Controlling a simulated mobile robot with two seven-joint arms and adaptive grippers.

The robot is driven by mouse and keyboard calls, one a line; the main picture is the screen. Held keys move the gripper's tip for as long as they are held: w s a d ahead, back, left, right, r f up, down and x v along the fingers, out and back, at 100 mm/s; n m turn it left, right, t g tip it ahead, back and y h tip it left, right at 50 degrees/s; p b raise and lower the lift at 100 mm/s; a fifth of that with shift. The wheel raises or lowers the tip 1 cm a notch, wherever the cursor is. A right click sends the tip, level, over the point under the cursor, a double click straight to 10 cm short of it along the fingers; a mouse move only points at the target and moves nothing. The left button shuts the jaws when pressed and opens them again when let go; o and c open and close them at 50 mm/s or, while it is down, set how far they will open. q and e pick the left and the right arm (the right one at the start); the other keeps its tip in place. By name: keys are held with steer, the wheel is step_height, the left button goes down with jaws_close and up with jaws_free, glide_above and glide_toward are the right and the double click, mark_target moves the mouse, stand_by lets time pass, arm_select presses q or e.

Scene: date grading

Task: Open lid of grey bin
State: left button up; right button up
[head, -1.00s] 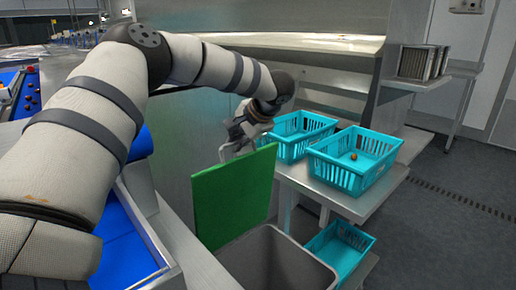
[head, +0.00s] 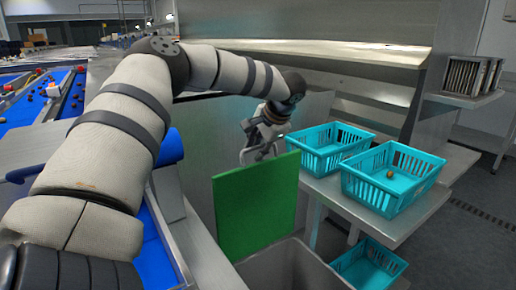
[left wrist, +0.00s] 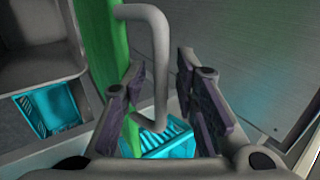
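The grey bin (head: 285,268) stands low in the middle of the head view, its mouth uncovered. My left gripper (head: 262,143) is just behind the lid's top edge. In the left wrist view its fingers (left wrist: 160,95) are apart, with a bent grey handle (left wrist: 158,60) between them. I see gaps on both sides of the handle. My right gripper is not in view.
Two turquoise baskets (head: 325,160) (head: 400,200) stand on a metal shelf to the right, one with a small brown date (head: 390,174). Another turquoise basket (head: 365,275) sits lower, beside the bin. A blue sorting belt (head: 68,95) is at the left.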

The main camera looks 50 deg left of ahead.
arm_select(q)
steer(key=v, duration=1.2)
